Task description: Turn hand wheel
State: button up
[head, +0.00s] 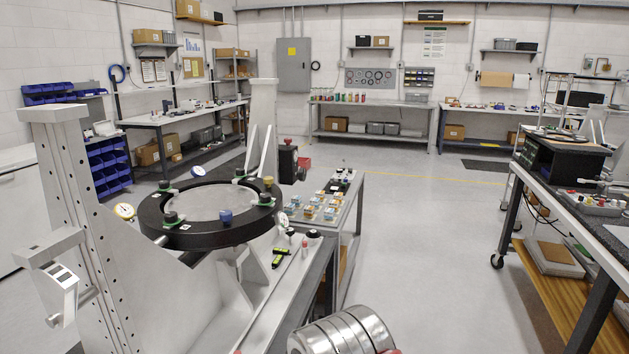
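The mirror fixture has a black ring (205,238) around a pale round mirror (200,203), held between a left upright (85,230) and a right upright (262,120). Dark, blue and yellow knobs stand around the ring, and small dials sit beside it. I cannot clearly pick out a hand wheel. A small grey unit with a display (64,278) hangs on the left upright, with a short rod beside it. A silver ribbed cylinder at the bottom middle appears to be part of my arm.
A narrow bench (345,205) with small coloured parts stands right of the fixture. A green-and-black tool (280,256) lies on the fixture's base. A wheeled bench (560,205) stands at the right. The grey floor (440,250) between them is clear.

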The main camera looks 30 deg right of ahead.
aim_at(301, 174)
jog(key=u, duration=0.05)
jog(key=k, duration=0.3)
jog(key=z, duration=1.9)
jog(key=i, duration=2.25)
jog(key=z, duration=0.05)
